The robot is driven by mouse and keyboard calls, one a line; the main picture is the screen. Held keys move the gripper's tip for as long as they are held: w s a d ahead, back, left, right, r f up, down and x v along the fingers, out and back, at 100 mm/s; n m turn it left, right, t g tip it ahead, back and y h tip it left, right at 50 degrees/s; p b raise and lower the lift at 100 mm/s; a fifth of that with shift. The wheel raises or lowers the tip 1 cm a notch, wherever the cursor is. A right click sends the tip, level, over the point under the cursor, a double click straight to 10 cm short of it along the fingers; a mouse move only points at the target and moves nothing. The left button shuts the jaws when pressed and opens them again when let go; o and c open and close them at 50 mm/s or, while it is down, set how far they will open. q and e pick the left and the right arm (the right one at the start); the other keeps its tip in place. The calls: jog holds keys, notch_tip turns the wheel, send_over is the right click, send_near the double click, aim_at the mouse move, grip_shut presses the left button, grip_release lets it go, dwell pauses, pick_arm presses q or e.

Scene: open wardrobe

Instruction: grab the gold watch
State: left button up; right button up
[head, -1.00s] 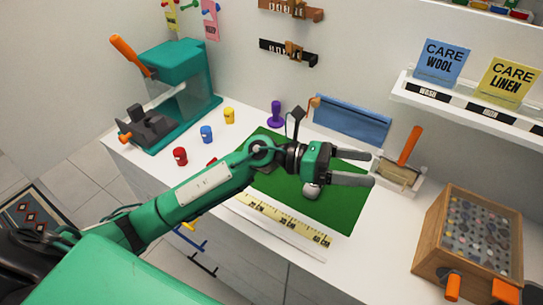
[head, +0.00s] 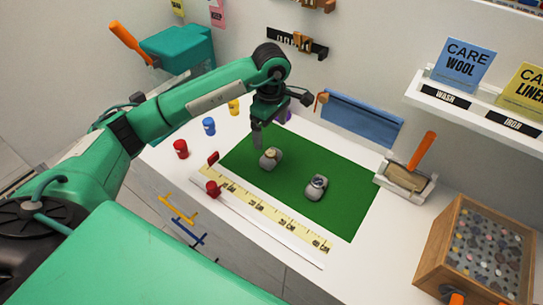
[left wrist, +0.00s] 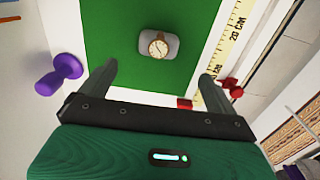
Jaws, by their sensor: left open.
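The gold watch (head: 271,154) sits on a small grey cushion near the left part of the green mat (head: 345,205). In the left wrist view the gold watch (left wrist: 158,47) has a pale face and lies ahead of the fingertips, centred between them. My left gripper (head: 257,141) points down just behind and left of the gold watch in the head view. In the left wrist view its fingers (left wrist: 157,76) are wide apart with nothing between them. A second watch (head: 318,182), with a dark face, sits on another cushion to the right. My right gripper is out of view.
A yellow ruler (head: 265,210) runs along the mat's front edge, with red pieces (head: 212,188) beside it.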

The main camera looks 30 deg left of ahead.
aim_at(271, 153)
pick_arm(q)
notch_tip(271, 153, down, 6)
jog(key=shift+r+p, duration=0.1)
jog(key=shift+p, duration=0.45)
notch_tip(271, 153, down, 4)
jog(key=shift+w+a+f+p, duration=0.1)
jog(key=shift+p, duration=0.95)
jog(key=shift+f, duration=0.55)
jog(key=c, duration=1.1)
jog(key=shift+r, duration=0.1)
